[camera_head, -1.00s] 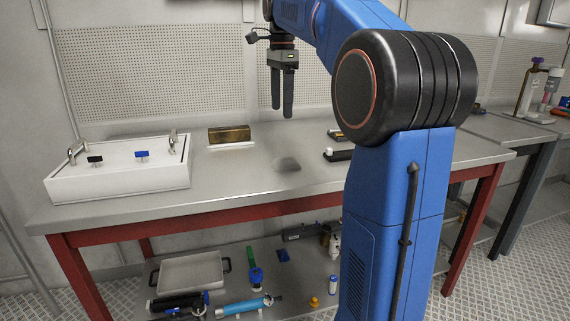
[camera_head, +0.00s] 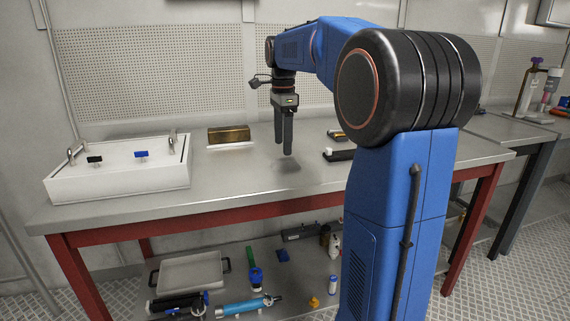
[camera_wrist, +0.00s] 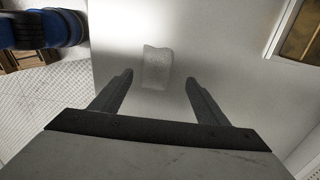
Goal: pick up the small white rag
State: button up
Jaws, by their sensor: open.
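The small white rag (camera_wrist: 157,67) lies flat on the metal table top, looking pale grey in the wrist view, between and slightly beyond my fingertips. My gripper (camera_head: 287,153) points straight down above the table, with its two fingers apart and nothing between them. In the head view a dim grey patch lies under the fingers; I cannot tell there how much of it is rag and how much is shadow. The gap from the fingertips to the table looks small.
A white box with taps (camera_head: 118,178) stands at the left of the table. A brass-coloured block (camera_head: 229,134) stands behind, on a white base. A dark item (camera_head: 340,155) lies to the right. The table around the rag is clear. The lower shelf holds a tray (camera_head: 190,272) and tools.

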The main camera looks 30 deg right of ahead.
aim_at(285, 158)
jog(key=f, duration=0.2)
jog(key=s+f, duration=0.1)
jog(key=f, duration=0.1)
jog(key=shift+d+f, duration=0.1)
jog(key=shift+f, duration=0.1)
jog(key=shift+w+f, duration=0.1)
jog(key=shift+f, duration=0.45)
jog(key=c, duration=1.1)
